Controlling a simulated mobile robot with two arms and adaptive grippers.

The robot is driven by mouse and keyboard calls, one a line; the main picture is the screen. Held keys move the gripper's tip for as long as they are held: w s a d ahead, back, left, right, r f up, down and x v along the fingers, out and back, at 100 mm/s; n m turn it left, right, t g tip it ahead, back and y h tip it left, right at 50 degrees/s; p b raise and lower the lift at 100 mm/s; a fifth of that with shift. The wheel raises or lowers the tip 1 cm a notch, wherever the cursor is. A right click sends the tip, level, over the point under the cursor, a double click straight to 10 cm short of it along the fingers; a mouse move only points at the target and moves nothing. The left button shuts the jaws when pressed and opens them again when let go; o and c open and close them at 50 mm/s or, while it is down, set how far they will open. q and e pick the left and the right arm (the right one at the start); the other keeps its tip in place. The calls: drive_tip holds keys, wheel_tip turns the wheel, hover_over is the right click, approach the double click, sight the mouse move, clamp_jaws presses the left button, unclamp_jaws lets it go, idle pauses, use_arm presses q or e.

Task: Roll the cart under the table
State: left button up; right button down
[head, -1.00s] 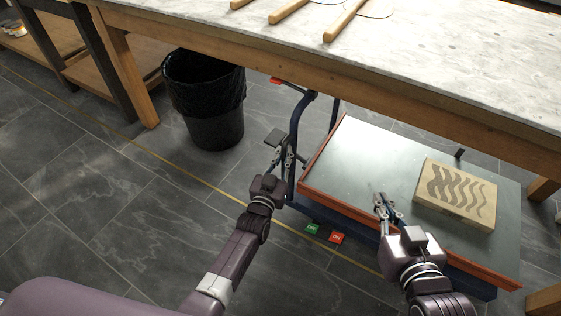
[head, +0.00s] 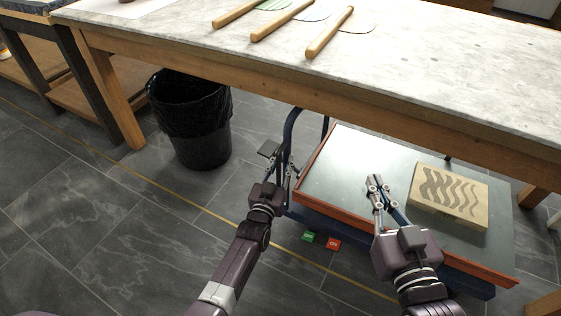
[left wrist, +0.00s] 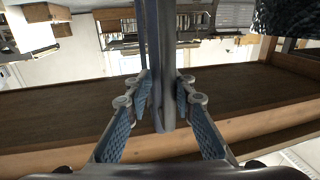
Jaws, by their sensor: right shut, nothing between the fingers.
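The cart (head: 340,180) has a grey top, an orange rim and a dark blue frame with an upright handle (head: 288,137) at its left end. Its far side is under the marble-topped table (head: 400,62); its near side sticks out in front. My left gripper (head: 279,160) is at the handle, fingers spread. In the left wrist view the handle bar (left wrist: 160,60) stands between the open fingers (left wrist: 163,85), which do not look clamped on it. My right gripper (head: 374,180) is shut and empty above the cart top, left of the patterned block.
A block with dark wavy lines (head: 448,196) lies on the cart. A black bin (head: 203,140) stands left of the cart, near a wooden table leg (head: 118,105). Another leg (head: 530,199) stands at the right. Wooden-handled tools (head: 283,24) lie on the table. Floor is clear at the left.

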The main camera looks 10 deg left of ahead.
use_arm(q)
drive_tip(key=shift+o, duration=0.7)
drive_tip(key=shift+d, duration=0.1)
drive_tip(key=shift+w, duration=0.1)
drive_tip(key=shift+a, duration=0.2)
drive_tip(key=shift+s+a, duration=0.15)
drive_tip(key=shift+s, duration=0.4)
drive_tip(key=s+a, duration=0.1)
drive_tip(key=s, duration=1)
drive_tip(key=shift+a, duration=0.2)
drive_tip(key=shift+w, duration=0.1)
